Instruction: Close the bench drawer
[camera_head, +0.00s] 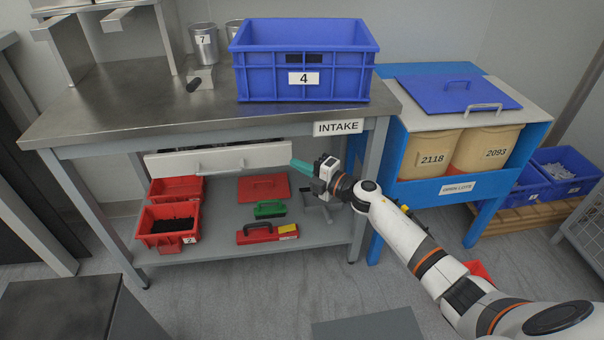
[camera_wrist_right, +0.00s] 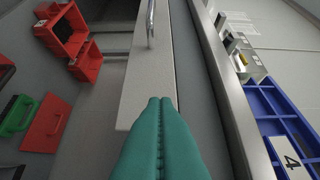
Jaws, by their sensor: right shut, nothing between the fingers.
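The bench drawer has a pale front panel (camera_head: 218,159) with a metal handle, under the steel bench top. A narrow dark strip with some objects shows above the panel, so the drawer looks partly open. My right gripper (camera_head: 294,162), with teal fingers, is shut and empty at the right end of the panel. In the right wrist view the shut fingertips (camera_wrist_right: 160,101) overlap the panel (camera_wrist_right: 148,75) near its end, with the handle (camera_wrist_right: 151,25) farther along. I cannot tell whether they touch it. My left gripper is out of view.
A blue crate (camera_head: 303,82) marked 4 stands on the bench top (camera_head: 130,100). The lower shelf (camera_head: 222,205) holds red bins (camera_head: 168,225), a red lid (camera_head: 263,188), a green brush (camera_head: 269,209) and a red tool (camera_head: 266,233). A bench leg and blue stand (camera_head: 480,205) are at right.

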